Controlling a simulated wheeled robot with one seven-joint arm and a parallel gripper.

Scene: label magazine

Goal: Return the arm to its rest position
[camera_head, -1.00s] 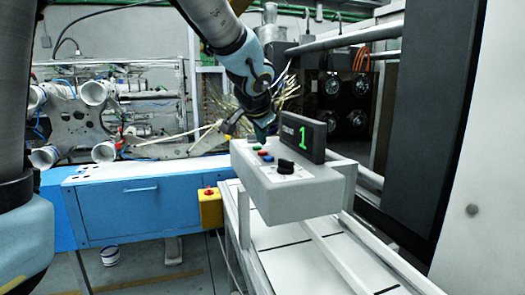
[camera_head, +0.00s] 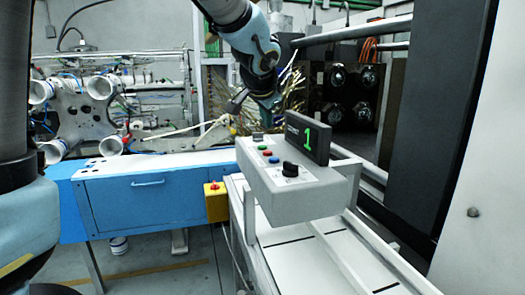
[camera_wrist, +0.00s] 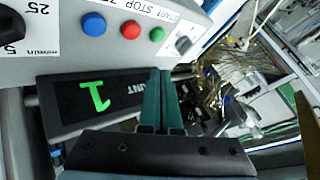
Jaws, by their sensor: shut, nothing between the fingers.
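My gripper (camera_head: 270,103) hangs from my arm just behind and above the grey control box (camera_head: 305,205) in the head view. In the wrist view my gripper (camera_wrist: 163,75) shows two green fingers side by side, closed together with nothing between them. The control box (camera_wrist: 230,12) shows at the top of the wrist view, with blue, red and green buttons and knobs. The black display with a green 1 (camera_head: 307,138) stands on the back of the box, and the fingers are close to it. It also lies left of the fingers in the wrist view (camera_wrist: 70,105).
A blue bench (camera_head: 150,200) stands at the left, with a yellow emergency-stop box (camera_head: 216,203) at its right end. Metal rails (camera_head: 350,35) and a dark panel (camera_head: 435,120) are at the right. Open air lies above the control box.

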